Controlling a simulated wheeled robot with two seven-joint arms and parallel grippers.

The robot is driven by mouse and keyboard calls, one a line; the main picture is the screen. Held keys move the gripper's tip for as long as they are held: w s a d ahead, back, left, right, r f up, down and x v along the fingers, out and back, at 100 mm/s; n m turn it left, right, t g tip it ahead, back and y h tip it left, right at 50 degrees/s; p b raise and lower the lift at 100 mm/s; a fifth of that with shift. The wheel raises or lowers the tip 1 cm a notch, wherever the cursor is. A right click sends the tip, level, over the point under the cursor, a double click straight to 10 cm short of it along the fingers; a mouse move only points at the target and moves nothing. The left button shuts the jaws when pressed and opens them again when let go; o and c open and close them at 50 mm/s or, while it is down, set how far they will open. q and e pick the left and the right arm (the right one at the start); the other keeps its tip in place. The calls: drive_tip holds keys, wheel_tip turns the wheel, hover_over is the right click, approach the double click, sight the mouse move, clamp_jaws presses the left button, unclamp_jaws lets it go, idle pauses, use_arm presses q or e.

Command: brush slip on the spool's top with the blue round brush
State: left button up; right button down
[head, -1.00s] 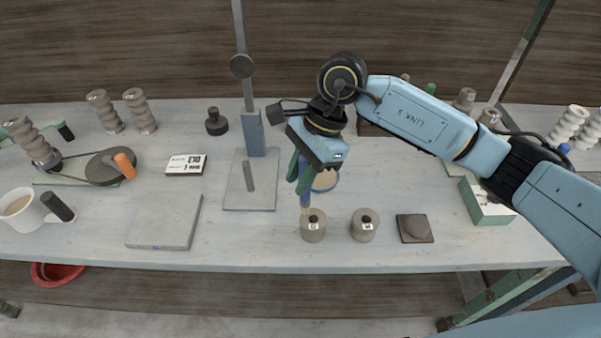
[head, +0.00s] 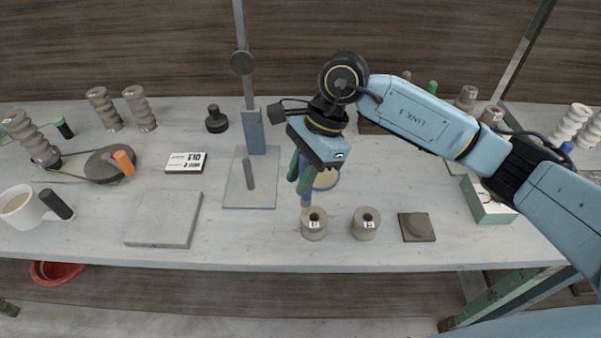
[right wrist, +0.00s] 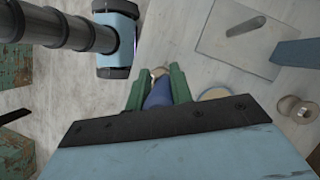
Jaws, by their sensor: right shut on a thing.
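My right gripper (head: 302,178) is shut on the blue round brush (head: 306,198) and holds it upright, bristles down. The brush also shows between the green fingers in the right wrist view (right wrist: 158,93). A second labelled grey spool (head: 365,228) stands to the right. A round tan dish (head: 327,181) is partly hidden behind the gripper; it also shows in the right wrist view (right wrist: 214,94). My left gripper is not in view.
A dark square tile with a round lump (head: 416,228) lies right of the spools. A plate with a rod (head: 237,190), a grey slab (head: 164,222) and a mug (head: 22,208) are to the left. The bench's front edge is close below the spools.

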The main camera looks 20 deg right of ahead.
drive_tip(key=shift+r, duration=0.35)
drive_tip(key=shift+s, duration=0.1)
drive_tip(key=shift+s+a, duration=0.3)
drive_tip(key=shift+s, duration=0.65)
drive_tip(key=shift+f+b, duration=0.35)
drive_tip(key=shift+b, duration=0.2)
idle(0.4)
drive_tip(key=shift+r, duration=0.35)
drive_tip(key=shift+s+d, duration=0.1)
drive_tip(key=shift+d, duration=0.05)
drive_tip(key=shift+s+d+b, duration=0.3)
drive_tip(key=shift+s+d, duration=0.3)
drive_tip(key=shift+s, duration=0.05)
drive_tip(key=shift+f+b, duration=0.35)
drive_tip(key=shift+b, duration=0.1)
idle(0.9)
